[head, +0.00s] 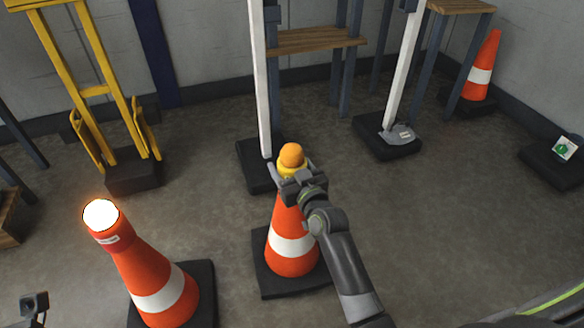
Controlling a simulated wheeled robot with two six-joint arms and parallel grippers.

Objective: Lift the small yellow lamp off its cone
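The small yellow lamp (291,156) has an orange dome on a yellow base. It sits at the top of an upright orange-and-white cone (291,245) on a black square foot. My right gripper (291,169) is at the cone's top, with a finger on each side of the lamp's yellow base. Whether the fingers touch the base is too small to tell. The gripper body hides part of the cone's upper right side. A dark part at the bottom left corner looks like my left gripper (36,304); its fingers cannot be made out.
Another cone (160,285) at the front left carries a brightly glowing lamp (101,214). White posts on black bases, including one base (387,140) at the right, stand behind. A yellow frame (85,85) stands at back left, a cone (480,72) at back right.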

